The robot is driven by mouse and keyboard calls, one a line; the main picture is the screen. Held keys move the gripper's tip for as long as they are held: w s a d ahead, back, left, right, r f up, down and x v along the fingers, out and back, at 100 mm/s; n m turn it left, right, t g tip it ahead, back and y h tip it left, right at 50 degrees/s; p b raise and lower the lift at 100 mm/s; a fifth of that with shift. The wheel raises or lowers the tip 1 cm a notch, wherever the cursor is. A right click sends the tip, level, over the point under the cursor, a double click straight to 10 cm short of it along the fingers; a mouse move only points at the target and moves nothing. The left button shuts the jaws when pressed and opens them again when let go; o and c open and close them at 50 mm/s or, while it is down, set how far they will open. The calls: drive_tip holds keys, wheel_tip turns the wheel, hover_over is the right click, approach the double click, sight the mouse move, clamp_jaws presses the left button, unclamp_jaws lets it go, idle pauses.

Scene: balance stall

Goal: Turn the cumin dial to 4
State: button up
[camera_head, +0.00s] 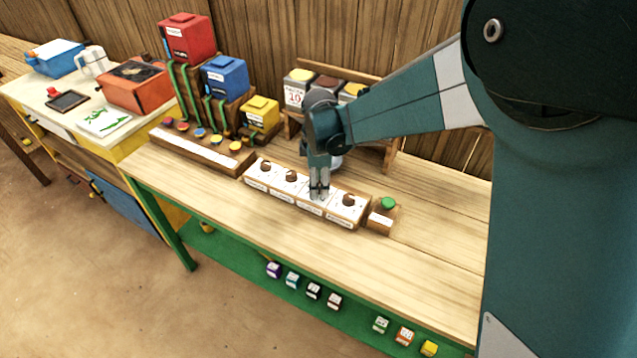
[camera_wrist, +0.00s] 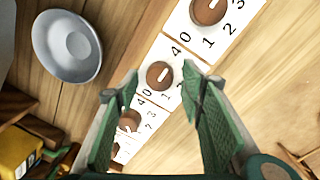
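A white panel (camera_head: 309,207) on a wooden block carries a row of brown dials. Its front labels are too small to read, so I cannot tell which dial is cumin. My gripper (camera_head: 319,195) points down over the third dial from the left and mostly hides it there. The wrist view shows that brown dial (camera_wrist: 160,75) between the two spread green fingers, with no clear contact. Its pale pointer mark aims to the upper right. Neighbouring dials are the right-hand one (camera_head: 349,200), also in the wrist view (camera_wrist: 208,10), and two to the left (camera_head: 291,175).
A green button (camera_head: 388,203) on a wooden block stands just right of the panel. A round metal pan (camera_wrist: 67,45) lies behind it. Red (camera_head: 187,38), blue (camera_head: 225,77) and yellow (camera_head: 261,113) boxes stand back left. The bench front (camera_head: 400,270) is clear.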

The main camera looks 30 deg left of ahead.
sight(319, 187)
wheel_tip(319, 187, up, 12)
drive_tip(key=shift+s+d, duration=0.25)
drive_tip(key=shift+s, duration=0.15)
idle(0.3)
drive_tip(key=shift+f, duration=0.1)
idle(0.3)
drive_tip(key=d+r+m+t, duration=0.1)
drive_tip(key=d+r+m, duration=0.3)
drive_tip(key=d, duration=0.6)
drive_tip(key=s+d+r+m+t, duration=0.1)
drive_tip(key=d+r+m, duration=0.2)
drive_tip(key=d, duration=0.8)
drive_tip(key=d+r+m+t, duration=0.1)
drive_tip(key=d+r+m, duration=0.3)
drive_tip(key=d, duration=0.6)
drive_tip(key=s+d+f+m+t, duration=0.1)
drive_tip(key=s+d+m, duration=0.5)
drive_tip(key=d, duration=0.6)
drive_tip(key=s+d+f+m+t, duration=0.2)
drive_tip(key=s+d+m, duration=0.5)
drive_tip(key=d, duration=0.6)
drive_tip(key=s, duration=0.2)
drive_tip(key=shift+s+f+h, duration=0.25)
drive_tip(key=shift+s+h, duration=0.05)
